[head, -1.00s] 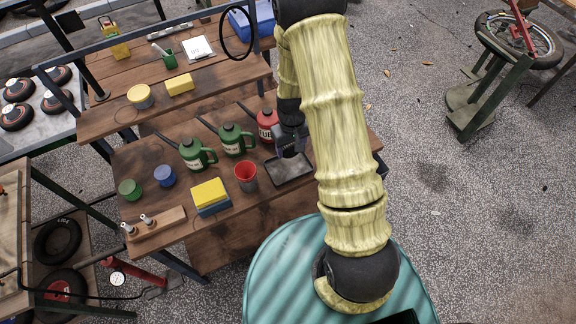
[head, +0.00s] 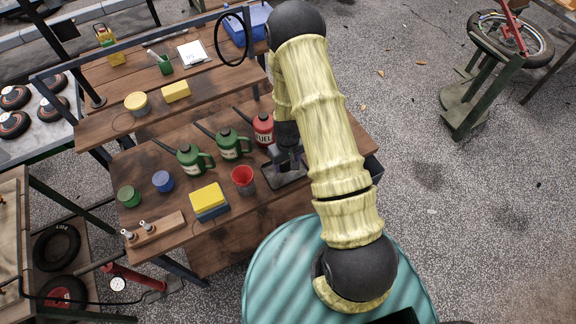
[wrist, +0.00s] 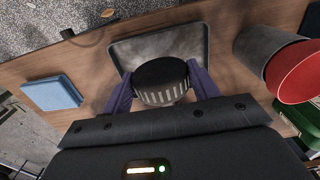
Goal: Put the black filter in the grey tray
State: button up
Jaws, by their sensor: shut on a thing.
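In the wrist view, the black filter (wrist: 161,80) is a round black piece with a ribbed, light-streaked side. My gripper (wrist: 160,90) is shut on it, one purple finger at each side. The grey tray (wrist: 190,42) is a shallow rectangle on the wooden bench, seen beyond the filter; the filter overlaps its near part in the picture. I cannot tell whether the filter touches the tray. In the head view my gripper (head: 284,158) is over the tray (head: 285,180), and the filter there is hidden or too small to make out.
A red cup (head: 243,180) stands left of the tray; in the wrist view a grey cylinder and a red rim (wrist: 300,75) show close to the right. A red fuel can (head: 263,130) and green cans (head: 233,145) stand behind. A blue block (wrist: 52,92) lies left.

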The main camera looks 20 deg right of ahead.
aim_at(288, 168)
notch_tip(288, 168, down, 2)
jog(key=shift+s+f+p, duration=0.1)
jog(key=shift+s+p, duration=0.05)
jog(key=shift+p, duration=0.2)
jog(key=shift+f, duration=0.45)
jog(key=shift+f, duration=0.1)
jog(key=shift+f, duration=0.1)
jog(key=o, duration=1)
jog(key=shift+r+b, duration=1.7)
jog(key=shift+r, duration=4.5)
